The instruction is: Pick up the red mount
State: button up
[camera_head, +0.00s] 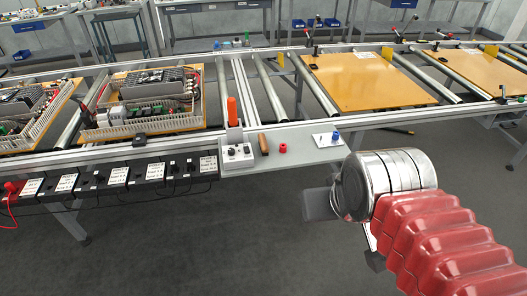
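The red mount (283,148) is a small red piece standing on the light grey shelf (300,157) at the front of the conveyor frame. It sits just right of a brown wooden-looking handle or block. My gripper (318,204) is lower and to the right of the mount, apart from it, in front of the shelf. Only a dark grey flat part of it shows beyond my metal wrist, so its fingers cannot be made out. I see nothing held in it.
A white plate with a blue knob (336,136) lies right of the mount. A grey control box (236,155) and an upright orange cylinder (232,111) stand left. Black labelled boxes (112,178) line the front edge further left. Wooden boards (366,84) lie on rollers behind.

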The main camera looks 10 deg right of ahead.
aim_at(282, 147)
jog(key=u, duration=0.65)
jog(key=i, duration=1)
jog(key=u, duration=0.05)
